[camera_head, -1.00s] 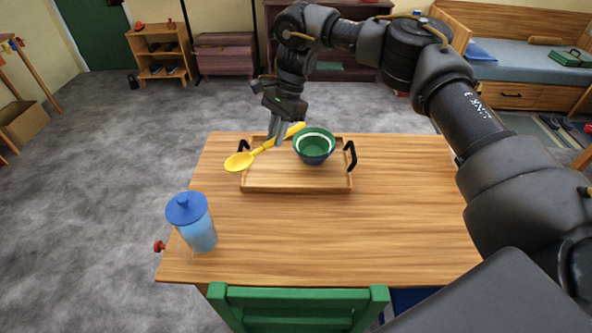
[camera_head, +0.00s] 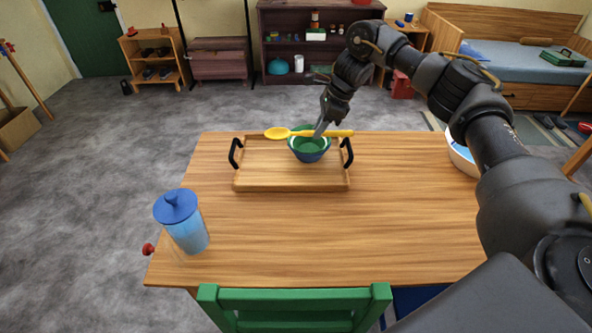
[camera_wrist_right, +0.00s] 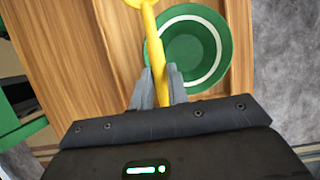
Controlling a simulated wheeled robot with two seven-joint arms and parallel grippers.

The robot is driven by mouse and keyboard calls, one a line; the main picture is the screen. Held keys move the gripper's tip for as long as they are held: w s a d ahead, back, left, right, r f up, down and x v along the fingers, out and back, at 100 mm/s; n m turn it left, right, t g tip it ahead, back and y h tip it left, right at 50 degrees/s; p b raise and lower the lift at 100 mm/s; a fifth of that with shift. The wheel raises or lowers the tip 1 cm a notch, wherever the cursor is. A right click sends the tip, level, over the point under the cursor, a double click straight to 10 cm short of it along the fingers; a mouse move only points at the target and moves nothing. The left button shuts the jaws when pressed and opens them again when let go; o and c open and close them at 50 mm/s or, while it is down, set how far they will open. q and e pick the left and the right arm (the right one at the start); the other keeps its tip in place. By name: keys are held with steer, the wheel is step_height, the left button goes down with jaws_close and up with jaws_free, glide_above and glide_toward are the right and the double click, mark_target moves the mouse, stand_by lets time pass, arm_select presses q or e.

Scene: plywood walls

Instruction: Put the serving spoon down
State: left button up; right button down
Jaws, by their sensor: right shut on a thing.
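A yellow serving spoon (camera_head: 292,133) is held level over the far side of the wooden tray, with its bowl end to the left. My right gripper (camera_head: 319,130) is shut on its handle. In the right wrist view the spoon (camera_wrist_right: 152,40) runs up between the fingers of the gripper (camera_wrist_right: 158,85). The bowl (camera_wrist_right: 205,45) shows beside the spoon in the right wrist view. My left gripper is not in view.
The wooden tray (camera_head: 270,182) with black handles stands at the table's far edge. A blue-lidded jug (camera_head: 184,225) is at the front left. A white basin (camera_head: 460,155) is at the right, partly behind my arm. The table's middle is clear. A green chair (camera_head: 295,300) is in front.

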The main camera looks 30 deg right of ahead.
steer(key=s+a+f, duration=0.2)
steer(key=a, duration=0.3)
glide_above(293, 179)
steer(key=d, duration=0.2)
steer(key=f, duration=0.5)
steer(key=shift+s+a, duration=0.15)
steer(key=shift+a, duration=0.05)
steer(key=shift+s+a+f, duration=0.1)
steer(key=shift+a+f, duration=0.1)
steer(key=shift+f, duration=0.15)
step_height(293, 179, down, 2)
steer(key=shift+a+f, duration=0.1)
steer(key=shift+f, duration=0.45)
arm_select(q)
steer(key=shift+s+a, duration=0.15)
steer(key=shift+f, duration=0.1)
arm_select(e)
steer(key=shift+f, duration=0.1)
